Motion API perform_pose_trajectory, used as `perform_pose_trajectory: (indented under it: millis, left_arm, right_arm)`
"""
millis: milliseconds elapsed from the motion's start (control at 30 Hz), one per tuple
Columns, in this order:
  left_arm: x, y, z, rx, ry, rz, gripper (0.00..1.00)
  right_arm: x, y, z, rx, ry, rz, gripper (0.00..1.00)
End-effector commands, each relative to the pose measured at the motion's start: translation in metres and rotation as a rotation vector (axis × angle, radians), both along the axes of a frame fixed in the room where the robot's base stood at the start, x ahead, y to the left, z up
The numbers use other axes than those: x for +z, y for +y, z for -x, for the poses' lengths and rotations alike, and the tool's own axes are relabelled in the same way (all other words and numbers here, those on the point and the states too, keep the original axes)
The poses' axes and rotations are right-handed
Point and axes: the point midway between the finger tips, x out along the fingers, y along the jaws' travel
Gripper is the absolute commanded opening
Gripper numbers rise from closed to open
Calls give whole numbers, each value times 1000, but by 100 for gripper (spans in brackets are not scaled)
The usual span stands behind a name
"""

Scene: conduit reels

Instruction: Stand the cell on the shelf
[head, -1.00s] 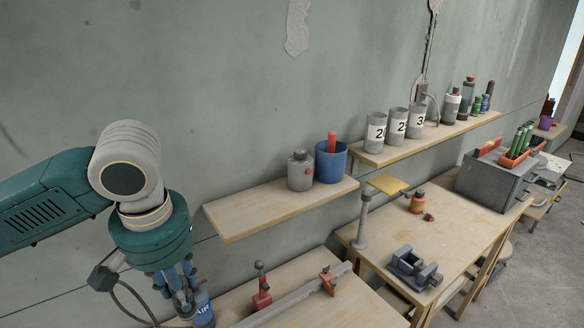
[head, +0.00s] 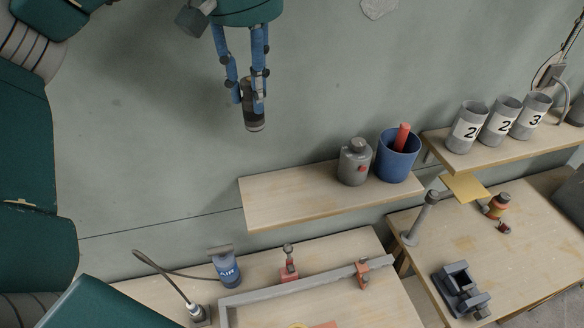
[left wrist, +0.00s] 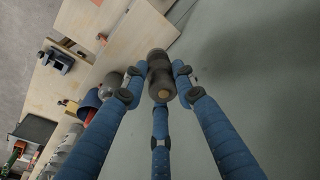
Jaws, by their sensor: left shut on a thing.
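The cell (head: 254,123), a dark grey cylinder with a brownish band, hangs roughly upright in my left gripper (head: 248,92). The blue fingers are shut around its upper part. In the left wrist view the cell (left wrist: 160,68) sits between the three fingertips (left wrist: 158,84). The near wooden shelf (head: 290,203) on the wall is below and to the right of the cell, which is clear of it. The shelf's left part is bare. My right gripper is not in view.
A grey bottle (head: 354,163) and a blue cup (head: 397,158) with a red stick stand on the shelf's right part. Numbered grey cans (head: 467,128) stand on a farther shelf. Below, the bench holds an AIR canister (head: 227,268) and a grey rail (head: 305,283).

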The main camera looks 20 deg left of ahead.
Motion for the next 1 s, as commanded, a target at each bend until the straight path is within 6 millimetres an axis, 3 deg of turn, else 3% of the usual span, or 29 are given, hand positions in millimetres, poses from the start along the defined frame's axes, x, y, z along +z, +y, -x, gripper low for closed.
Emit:
perform_pose_trajectory:
  millis: [267, 500, 767, 1000]
  left_arm:
    - [-71, 0, 1, -2, 8, 1, 0]
    - [-130, 0, 2, -1, 6, 1, 0]
    - [-155, 0, 0, 1, 0, 0, 0]
    - [-188, 0, 1, 0, 1, -1, 0]
  right_arm:
    - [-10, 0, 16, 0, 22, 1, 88]
    - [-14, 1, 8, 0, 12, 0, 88]
    - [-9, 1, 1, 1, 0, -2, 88]
    - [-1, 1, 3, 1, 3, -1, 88]
